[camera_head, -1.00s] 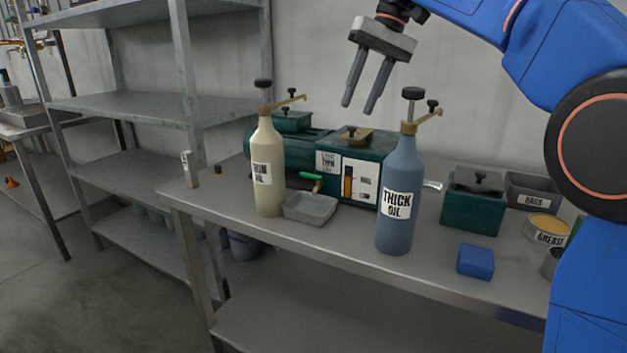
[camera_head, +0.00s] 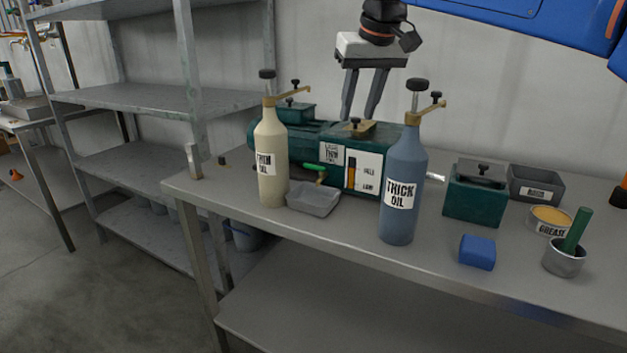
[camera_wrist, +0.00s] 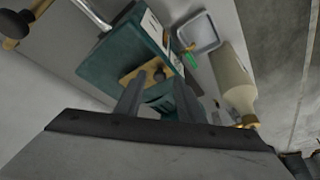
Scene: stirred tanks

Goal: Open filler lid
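The brass filler lid (camera_head: 371,130) with a small dark knob sits flat on top of the green gearbox (camera_head: 397,146), behind the two oil bottles. It also shows in the wrist view (camera_wrist: 128,78), with the knob appearing between my finger tips. My gripper (camera_head: 359,115) is open and empty, pointing down just above the lid. Its fingers stand apart in the wrist view (camera_wrist: 158,84). I cannot tell whether they touch the lid; a gap to the knob is hard to judge.
A cream thin oil bottle (camera_head: 270,165) and a blue thick oil bottle (camera_head: 401,200) with pump tops stand in front. A grey tray (camera_head: 313,200) lies between them.

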